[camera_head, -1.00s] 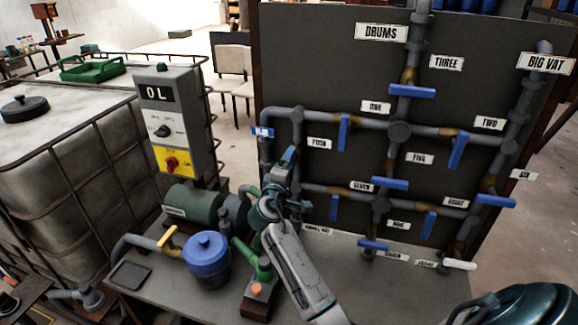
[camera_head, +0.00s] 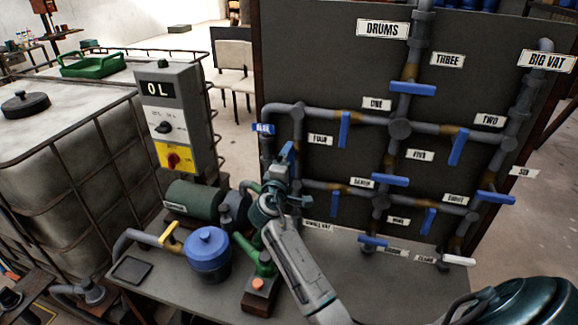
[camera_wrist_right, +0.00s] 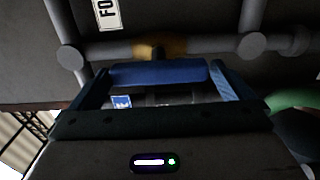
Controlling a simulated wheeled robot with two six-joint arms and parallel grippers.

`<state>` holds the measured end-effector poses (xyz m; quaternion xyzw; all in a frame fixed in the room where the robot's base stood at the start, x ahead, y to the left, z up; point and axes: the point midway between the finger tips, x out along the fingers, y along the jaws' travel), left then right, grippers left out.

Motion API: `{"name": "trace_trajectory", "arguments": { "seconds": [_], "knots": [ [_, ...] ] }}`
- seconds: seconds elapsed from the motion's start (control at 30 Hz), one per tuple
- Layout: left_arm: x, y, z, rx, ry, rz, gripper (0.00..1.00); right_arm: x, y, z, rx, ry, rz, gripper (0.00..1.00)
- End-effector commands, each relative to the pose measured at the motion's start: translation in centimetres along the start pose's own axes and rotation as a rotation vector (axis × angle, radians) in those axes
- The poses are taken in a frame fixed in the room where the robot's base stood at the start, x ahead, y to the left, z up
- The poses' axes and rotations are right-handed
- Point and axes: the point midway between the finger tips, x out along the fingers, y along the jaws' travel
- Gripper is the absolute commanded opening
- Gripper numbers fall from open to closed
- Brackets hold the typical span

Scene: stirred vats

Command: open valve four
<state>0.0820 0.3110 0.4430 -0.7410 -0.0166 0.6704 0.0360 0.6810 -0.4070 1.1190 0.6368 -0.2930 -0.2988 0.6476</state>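Valve four has a blue bar handle (camera_wrist_right: 158,72) on a brown valve body (camera_wrist_right: 172,47). Its label (camera_wrist_right: 107,12) shows partly in the right wrist view, and the "FOUR" label (camera_head: 320,140) is on the board in the head view. The handle lies in line with its pipe. My right gripper (camera_head: 288,160) is at this handle in front of the board. In the right wrist view its fingers (camera_wrist_right: 160,84) are wide apart, one by each end of the handle. I cannot tell whether they touch it. My left gripper is not in view.
A green pump (camera_head: 195,201), a blue-lidded pot (camera_head: 207,246) and a control box (camera_head: 172,118) stand to the left. Open floor shows at the far right.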

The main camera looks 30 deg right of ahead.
Motion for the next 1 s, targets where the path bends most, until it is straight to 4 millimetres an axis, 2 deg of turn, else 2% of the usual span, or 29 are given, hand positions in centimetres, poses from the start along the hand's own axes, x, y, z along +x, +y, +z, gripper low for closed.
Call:
{"name": "trace_trajectory", "arguments": {
  "seconds": [0.17, 0.4, 0.6, 0.8, 1.0],
  "knots": [
    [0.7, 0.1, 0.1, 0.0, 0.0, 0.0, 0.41, -1.2, -0.3, -0.1, 0.003, 0.001, -0.001, 1.0],
    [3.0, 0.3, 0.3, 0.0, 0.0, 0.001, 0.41, -6.1, -0.6, -0.1, 0.006, 0.001, -0.003, 1.0],
    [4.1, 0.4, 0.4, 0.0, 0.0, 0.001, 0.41, -9.3, -0.4, -0.1, 0.004, 0.002, -0.003, 1.0],
    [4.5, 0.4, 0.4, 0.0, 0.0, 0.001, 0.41, -10.7, -0.1, -0.1, 0.0, 0.001, -0.001, 1.0],
    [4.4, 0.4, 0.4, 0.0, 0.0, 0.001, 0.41, -10.9, 0.0, -0.1, -0.001, 0.001, 0.0, 1.0]
  ]
}}
